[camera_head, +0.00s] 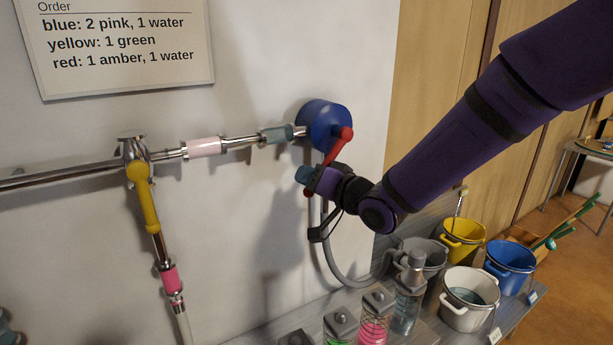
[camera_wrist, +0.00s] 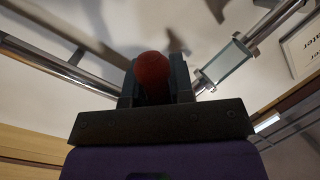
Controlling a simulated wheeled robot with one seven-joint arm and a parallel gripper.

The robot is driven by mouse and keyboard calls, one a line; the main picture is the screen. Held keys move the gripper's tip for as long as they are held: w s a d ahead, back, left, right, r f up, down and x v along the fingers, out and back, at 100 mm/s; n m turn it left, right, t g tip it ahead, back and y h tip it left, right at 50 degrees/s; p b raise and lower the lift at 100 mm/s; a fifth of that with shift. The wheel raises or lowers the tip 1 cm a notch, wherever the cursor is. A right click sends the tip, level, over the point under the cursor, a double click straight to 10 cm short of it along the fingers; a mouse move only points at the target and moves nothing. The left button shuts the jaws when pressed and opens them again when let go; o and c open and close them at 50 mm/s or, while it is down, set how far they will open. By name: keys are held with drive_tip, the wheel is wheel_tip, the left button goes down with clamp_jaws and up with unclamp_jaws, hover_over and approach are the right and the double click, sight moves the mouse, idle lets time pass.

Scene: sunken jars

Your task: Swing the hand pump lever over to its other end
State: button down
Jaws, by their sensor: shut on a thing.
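The hand pump (camera_head: 322,122) is a round blue body on the white wall, at the end of a metal pipe. Its red lever (camera_head: 337,147) slants from a knob at the upper right down to the lower left. My gripper (camera_head: 305,178) is at the lower end of the lever and is shut on it. In the wrist view the red lever end (camera_wrist: 153,72) sits between the two dark fingers of my gripper (camera_wrist: 156,82). The fingers hide part of the lever's lower end.
A pipe with a pink section (camera_head: 204,147) runs left from the pump to a valve with a yellow handle (camera_head: 145,195). A grey hose (camera_head: 335,265) hangs below. Jars (camera_head: 374,325) and buckets, including a yellow one (camera_head: 462,238), stand on the bench below right. An order sign (camera_head: 120,80) hangs upper left.

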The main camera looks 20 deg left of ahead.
drive_tip(key=w+d+n+t+h, duration=0.2)
drive_tip(key=w+d+n+h, duration=0.3)
drive_tip(key=w+d+n, duration=0.5)
drive_tip(key=shift+w+r+n, duration=0.15)
drive_tip(key=shift+w+n, duration=0.75)
drive_tip(key=shift+n, duration=1)
drive_tip(key=shift+d+r, duration=0.1)
drive_tip(key=c, duration=1)
unclamp_jaws()
drive_tip(key=shift+d, duration=0.1)
drive_tip(key=v, duration=1)
drive_tip(key=shift+s+d, duration=0.2)
drive_tip(key=shift+s, duration=0.1)
